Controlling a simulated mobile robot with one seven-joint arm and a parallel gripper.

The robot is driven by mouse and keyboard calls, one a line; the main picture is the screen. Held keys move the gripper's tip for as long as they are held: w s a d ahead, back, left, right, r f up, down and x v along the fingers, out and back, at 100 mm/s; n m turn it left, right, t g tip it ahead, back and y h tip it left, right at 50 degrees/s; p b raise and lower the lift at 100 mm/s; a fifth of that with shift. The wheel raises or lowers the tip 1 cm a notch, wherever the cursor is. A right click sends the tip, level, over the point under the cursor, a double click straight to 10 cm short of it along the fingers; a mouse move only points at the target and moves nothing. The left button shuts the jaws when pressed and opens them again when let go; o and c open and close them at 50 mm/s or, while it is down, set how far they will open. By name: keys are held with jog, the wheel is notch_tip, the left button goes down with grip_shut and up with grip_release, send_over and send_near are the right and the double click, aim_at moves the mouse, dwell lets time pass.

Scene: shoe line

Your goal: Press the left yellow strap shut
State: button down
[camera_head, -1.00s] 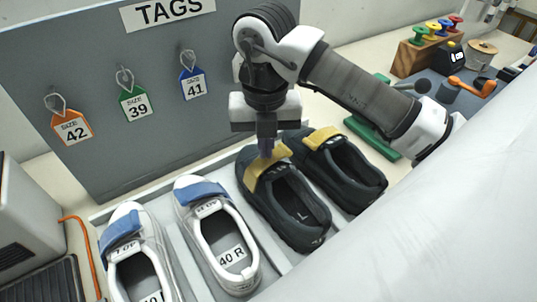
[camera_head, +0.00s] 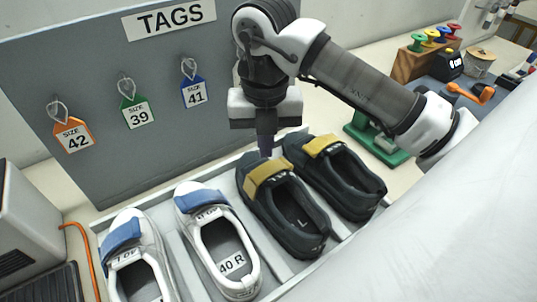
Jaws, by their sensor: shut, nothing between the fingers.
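The left black shoe (camera_head: 302,222) stands in the tray, with an L on its insole. Its yellow strap (camera_head: 268,175) lies across the top of the shoe and looks flat from end to end. My gripper (camera_head: 266,152) is shut and empty, pointing down just behind this strap, over the toe. Whether its tips touch the shoe I cannot tell. The right black shoe (camera_head: 352,183) stands beside it, its yellow strap (camera_head: 321,145) also lying flat across.
White shoes with blue straps (camera_head: 203,197) fill the left of the tray (camera_head: 279,268). A grey board (camera_head: 60,105) with hanging size tags rises behind. A green stand (camera_head: 377,143) is partly hidden by my arm. A grey machine (camera_head: 38,215) stands at far left.

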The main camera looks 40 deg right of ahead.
notch_tip(320, 180, up, 6)
jog(key=shift+f+p, duration=0.15)
jog(key=shift+p, duration=1)
